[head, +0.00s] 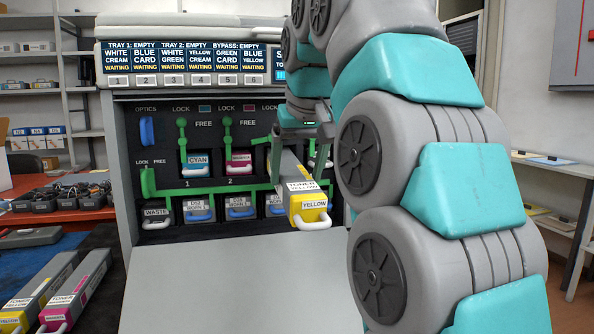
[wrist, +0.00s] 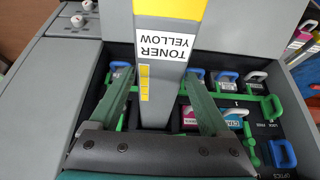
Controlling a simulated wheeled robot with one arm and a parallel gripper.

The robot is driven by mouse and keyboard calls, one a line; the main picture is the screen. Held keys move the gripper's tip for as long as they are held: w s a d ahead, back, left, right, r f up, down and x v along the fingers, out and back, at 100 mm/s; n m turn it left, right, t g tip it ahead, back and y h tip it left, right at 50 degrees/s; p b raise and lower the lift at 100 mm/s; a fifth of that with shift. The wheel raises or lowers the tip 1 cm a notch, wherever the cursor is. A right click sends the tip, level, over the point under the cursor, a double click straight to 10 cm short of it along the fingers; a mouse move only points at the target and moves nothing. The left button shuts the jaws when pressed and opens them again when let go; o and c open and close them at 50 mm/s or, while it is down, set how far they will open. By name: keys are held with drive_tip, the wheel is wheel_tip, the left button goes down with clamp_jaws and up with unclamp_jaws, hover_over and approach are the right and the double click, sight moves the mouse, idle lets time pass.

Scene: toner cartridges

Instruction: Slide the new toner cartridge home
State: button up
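The yellow toner cartridge (head: 298,182) is a long grey box with a yellow front and a pale handle, label upward. It sticks out of the printer's open front, in front of the right part of the bay. My gripper (head: 301,150) is over it, and in the wrist view the two fingers (wrist: 160,76) close on its sides. The wrist view shows the cartridge (wrist: 170,50) with its "TONER YELLOW" label. The cyan cartridge (head: 198,160) and magenta cartridge (head: 240,158) sit in bays 1 and 2. The yellow bay is mostly hidden; how deep the cartridge's rear reaches I cannot tell.
Green levers (head: 182,140) stand upright above bays 1 and 2. A green bar (head: 215,191) runs below the bays, above a row of blue-handled units and a waste unit (head: 156,216). A flat grey panel (head: 230,285) lies in front. Other cartridges (head: 75,290) lie at left.

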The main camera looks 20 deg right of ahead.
sight(302, 184)
drive_tip(key=shift+o, duration=1.2)
drive_tip(key=shift+s+b, duration=0.45)
drive_tip(key=shift+s, duration=1.55)
